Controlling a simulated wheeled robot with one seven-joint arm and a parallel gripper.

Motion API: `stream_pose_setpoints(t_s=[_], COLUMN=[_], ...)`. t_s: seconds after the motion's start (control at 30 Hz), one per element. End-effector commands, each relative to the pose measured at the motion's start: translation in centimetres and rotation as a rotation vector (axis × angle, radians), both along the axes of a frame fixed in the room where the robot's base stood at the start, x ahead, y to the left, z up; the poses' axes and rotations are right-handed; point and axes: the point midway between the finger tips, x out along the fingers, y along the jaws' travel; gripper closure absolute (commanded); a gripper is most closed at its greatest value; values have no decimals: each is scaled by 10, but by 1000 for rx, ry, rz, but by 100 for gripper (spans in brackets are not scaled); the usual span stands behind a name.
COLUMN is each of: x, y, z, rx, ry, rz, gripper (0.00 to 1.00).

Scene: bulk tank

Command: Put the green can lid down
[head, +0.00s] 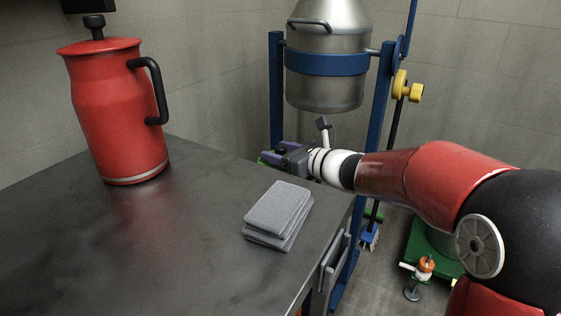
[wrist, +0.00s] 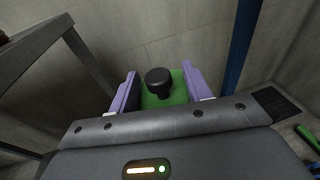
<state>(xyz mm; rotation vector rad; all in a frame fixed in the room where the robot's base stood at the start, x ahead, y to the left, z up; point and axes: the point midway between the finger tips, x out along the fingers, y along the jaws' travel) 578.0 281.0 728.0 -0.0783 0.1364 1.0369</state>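The green can lid (wrist: 178,92) has a black knob (wrist: 158,77) on top and shows between the two purple fingers of my gripper (wrist: 158,85) in the wrist view. The fingers are set apart and press on the lid's two sides, with the knob between them and a gap on each side of it. In the head view my gripper (head: 283,152) is just beyond the table's far right edge, at about tabletop height. Only a sliver of the green lid (head: 264,160) shows there. What is under the lid is hidden.
The dark table (head: 110,245) carries a red can (head: 115,120) and a stack of grey pads (head: 279,212), with bare top between them. A steel tank (head: 325,85) in a blue frame (head: 276,90) stands behind my gripper. A green base (head: 425,247) stands at right.

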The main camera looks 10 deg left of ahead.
Motion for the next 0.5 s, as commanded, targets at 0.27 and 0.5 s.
stream_pose_setpoints(t_s=[0.27,0.5], x=[0,0], y=[0,0], z=[0,0], rx=[0,0], ry=[0,0], rz=[0,0], gripper=[88,100])
